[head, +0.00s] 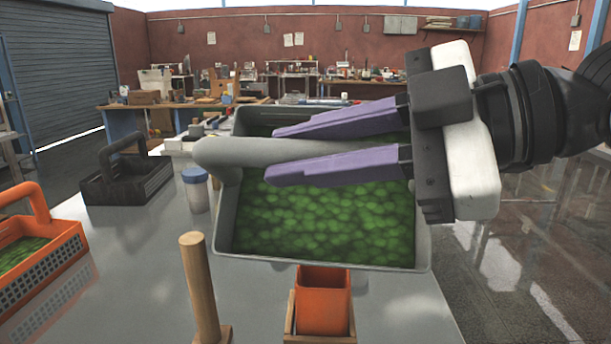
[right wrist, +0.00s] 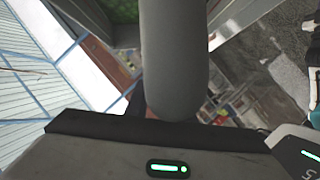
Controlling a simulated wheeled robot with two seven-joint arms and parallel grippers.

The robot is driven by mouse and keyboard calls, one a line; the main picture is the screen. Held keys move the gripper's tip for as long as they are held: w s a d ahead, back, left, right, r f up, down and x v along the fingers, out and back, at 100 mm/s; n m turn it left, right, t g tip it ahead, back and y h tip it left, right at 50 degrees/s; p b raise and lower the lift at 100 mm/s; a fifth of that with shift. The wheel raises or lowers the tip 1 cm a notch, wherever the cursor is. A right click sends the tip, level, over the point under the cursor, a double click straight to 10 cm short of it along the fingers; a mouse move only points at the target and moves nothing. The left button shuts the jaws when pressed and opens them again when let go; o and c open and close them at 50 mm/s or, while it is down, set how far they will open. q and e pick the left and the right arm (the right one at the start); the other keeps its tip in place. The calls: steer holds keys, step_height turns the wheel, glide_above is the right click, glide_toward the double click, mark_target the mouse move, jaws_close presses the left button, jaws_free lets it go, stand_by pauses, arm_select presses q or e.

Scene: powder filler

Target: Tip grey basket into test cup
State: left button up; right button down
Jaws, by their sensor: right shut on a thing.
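The grey basket (head: 224,215) hangs over the table in the middle of the head view, its opening tipped toward me. Green lumpy contents (head: 325,215) lie inside it. My right gripper (head: 272,156) is shut on the basket's thick grey handle (head: 215,153), with one purple finger on each side. The handle also shows large in the right wrist view (right wrist: 173,60). An orange cup (head: 322,303), which looks like the test cup, sits in a wooden holder (head: 318,338) just below the basket's near rim. The cup's inside cannot be seen well. My left gripper is out of view.
A wooden post (head: 200,285) stands left of the cup. A blue-lidded jar (head: 196,190), a black basket (head: 125,178) and an orange basket (head: 55,265) with green contents stand to the left. The table (head: 130,290) is bare between the orange basket and the post.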

steer(key=f+n+b, duration=0.1)
steer(key=f+n+t+b, duration=0.1)
steer(key=f+b, duration=0.1)
steer(key=s+f+n+b, duration=0.1)
steer(key=shift+s+f+t+y+b, duration=0.1)
steer(key=shift+f+t+y+b, duration=0.2)
steer(key=shift+f+b, duration=0.1)
stand_by(0.6)
stand_by(2.2)
